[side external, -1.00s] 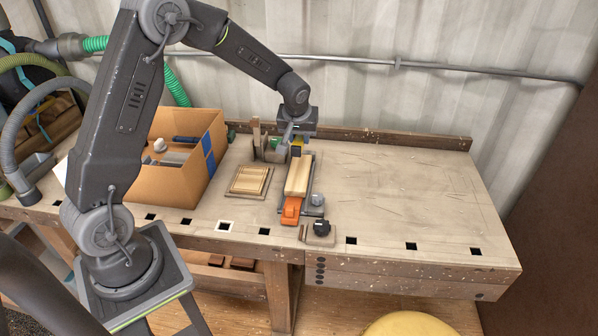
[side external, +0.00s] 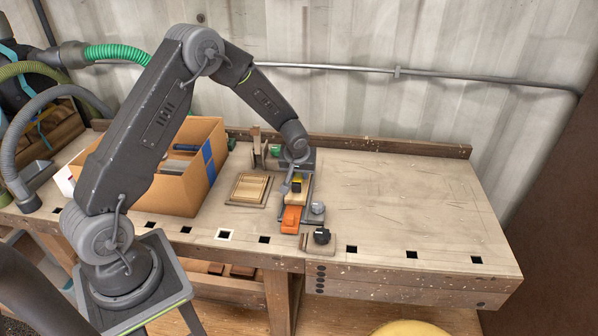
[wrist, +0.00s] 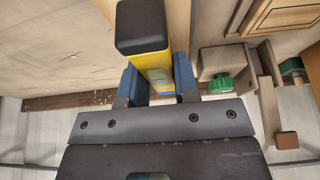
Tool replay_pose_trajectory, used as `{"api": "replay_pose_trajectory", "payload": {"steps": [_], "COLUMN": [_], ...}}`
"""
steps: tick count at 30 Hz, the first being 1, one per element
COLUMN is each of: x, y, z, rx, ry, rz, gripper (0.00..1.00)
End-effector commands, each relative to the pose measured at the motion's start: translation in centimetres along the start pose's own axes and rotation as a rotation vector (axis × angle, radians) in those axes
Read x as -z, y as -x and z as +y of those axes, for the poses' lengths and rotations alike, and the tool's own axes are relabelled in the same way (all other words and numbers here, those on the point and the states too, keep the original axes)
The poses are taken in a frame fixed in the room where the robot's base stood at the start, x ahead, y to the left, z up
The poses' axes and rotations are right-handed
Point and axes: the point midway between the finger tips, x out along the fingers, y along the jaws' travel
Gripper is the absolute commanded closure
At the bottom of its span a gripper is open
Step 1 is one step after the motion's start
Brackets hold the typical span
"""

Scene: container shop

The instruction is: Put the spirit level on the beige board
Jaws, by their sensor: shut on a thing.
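The spirit level is yellow with a black end. My gripper (wrist: 157,88) is shut on the spirit level (wrist: 152,68), with a blue finger on each side. In the side external view, my gripper (side external: 296,180) and the spirit level (side external: 297,187) are over the narrow beige board (side external: 294,201). The board also shows behind the level in the wrist view (wrist: 180,20). My gripper and the level hide most of the board in the side external view. I cannot tell whether the level touches it.
An orange piece (side external: 291,219) is at the board's near end. A grey knob (side external: 318,208) and a block with a black knob (side external: 321,240) stand to the right. The bench's right side is clear.

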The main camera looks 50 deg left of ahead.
Motion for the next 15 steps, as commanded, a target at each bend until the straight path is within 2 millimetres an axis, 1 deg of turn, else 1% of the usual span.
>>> {"api": "replay_pose_trajectory", "payload": {"steps": [4,5,12,15], "x": [-0.07,-0.06,-0.06,-0.06], "y": [-0.16,-0.13,-0.11,-0.11], "z": [0.00,-0.01,-0.02,-0.02], "rx": [0.000,0.000,0.000,0.000], "ry": [-0.001,-0.001,0.000,0.000], "rz": [0.000,0.000,0.000,0.000], "gripper": [0.98,0.69,0.46,0.46]}}
